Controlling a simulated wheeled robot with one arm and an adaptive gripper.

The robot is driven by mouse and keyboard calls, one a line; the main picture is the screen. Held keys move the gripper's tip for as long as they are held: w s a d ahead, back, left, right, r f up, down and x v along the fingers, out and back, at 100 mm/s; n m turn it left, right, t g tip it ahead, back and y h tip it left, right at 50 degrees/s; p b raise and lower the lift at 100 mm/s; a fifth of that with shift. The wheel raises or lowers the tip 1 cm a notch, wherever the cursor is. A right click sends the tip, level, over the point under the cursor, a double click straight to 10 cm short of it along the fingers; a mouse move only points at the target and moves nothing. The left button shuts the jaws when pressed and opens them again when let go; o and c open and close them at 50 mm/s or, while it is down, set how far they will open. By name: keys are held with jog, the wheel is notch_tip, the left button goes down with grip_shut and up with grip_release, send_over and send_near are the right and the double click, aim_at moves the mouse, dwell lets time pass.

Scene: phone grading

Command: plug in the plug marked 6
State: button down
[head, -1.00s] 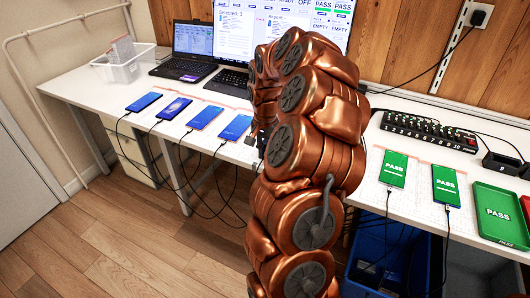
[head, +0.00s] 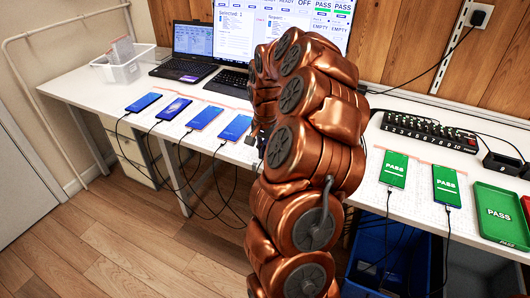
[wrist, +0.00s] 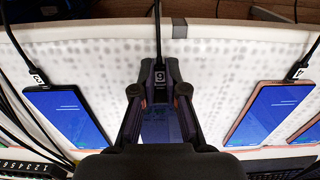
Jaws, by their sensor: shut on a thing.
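A phone with a blue screen (wrist: 155,124) lies between and beyond my fingers, in line with the plug. I cannot tell whether the plug's tip is in the phone's port. In the head view, my copper-coloured arm hides my gripper, the plug and this phone.
Phones with plugs at their ends lie on either side in the wrist view, one left (wrist: 68,115) and one right (wrist: 268,112). In the head view, several blue phones (head: 206,118) lie left of my arm and green PASS phones (head: 394,170) right. A numbered hub (head: 430,133) stands behind.

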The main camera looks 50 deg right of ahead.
jog(key=c, duration=1.1)
grip_release()
jog(key=shift+c, duration=0.2)
jog(key=shift+r, duration=0.1)
jog(key=shift+s+a+r, duration=0.1)
jog(key=shift+a+r, duration=0.15)
jog(key=shift+r, duration=0.95)
jog(key=shift+s+a+r, duration=0.1)
jog(key=shift+a+r, duration=0.1)
jog(key=shift+r, duration=1)
